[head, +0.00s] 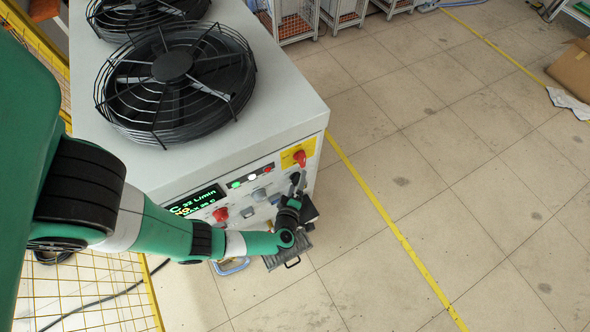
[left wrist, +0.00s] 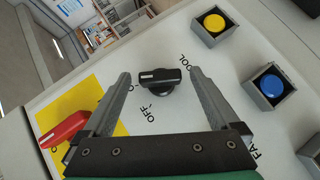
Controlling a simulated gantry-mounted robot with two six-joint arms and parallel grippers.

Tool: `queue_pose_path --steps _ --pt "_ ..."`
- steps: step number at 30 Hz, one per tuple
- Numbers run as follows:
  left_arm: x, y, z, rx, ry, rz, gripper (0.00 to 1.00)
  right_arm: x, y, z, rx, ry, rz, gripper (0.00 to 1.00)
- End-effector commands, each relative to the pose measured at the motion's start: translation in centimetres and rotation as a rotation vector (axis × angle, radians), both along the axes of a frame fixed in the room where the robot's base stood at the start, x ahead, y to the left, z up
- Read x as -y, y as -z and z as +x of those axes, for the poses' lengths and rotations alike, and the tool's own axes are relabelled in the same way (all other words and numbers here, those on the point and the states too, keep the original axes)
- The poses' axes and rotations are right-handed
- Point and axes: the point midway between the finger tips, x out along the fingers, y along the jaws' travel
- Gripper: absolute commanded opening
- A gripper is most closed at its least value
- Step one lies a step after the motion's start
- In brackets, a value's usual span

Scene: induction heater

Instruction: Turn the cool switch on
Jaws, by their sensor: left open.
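The cool switch (left wrist: 161,80) is a black rotary knob with a white mark on the left end of its handle, seen in the left wrist view. Its handle lies nearly level in that picture, with the COOL label (left wrist: 187,52) above right and the OFF label (left wrist: 148,112) below. My left gripper (left wrist: 158,76) is open, with one finger on either side of the knob; no contact is clear. In the head view my left gripper (head: 299,203) is at the right end of the machine's front panel, hiding part of it. My right gripper is not seen.
A red switch (left wrist: 62,129) on a yellow plate is close to the left finger. A yellow button (left wrist: 214,22) and a blue button (left wrist: 270,84) are to the right. The machine (head: 290,105) has large fans on top.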

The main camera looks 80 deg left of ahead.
Motion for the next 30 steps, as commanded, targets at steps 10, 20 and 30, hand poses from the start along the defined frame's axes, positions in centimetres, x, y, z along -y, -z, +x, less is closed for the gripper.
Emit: queue_pose_path --steps 10,20,30 --pt "5.3 -2.5 -2.5 -0.001 0.010 -0.001 0.95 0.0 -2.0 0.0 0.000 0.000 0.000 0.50" --pt "9.2 -4.1 -4.7 0.001 0.004 -0.001 0.95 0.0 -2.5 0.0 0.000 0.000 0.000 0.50" --pt "9.4 -4.1 -4.9 0.000 0.000 0.000 0.95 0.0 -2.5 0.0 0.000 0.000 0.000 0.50"
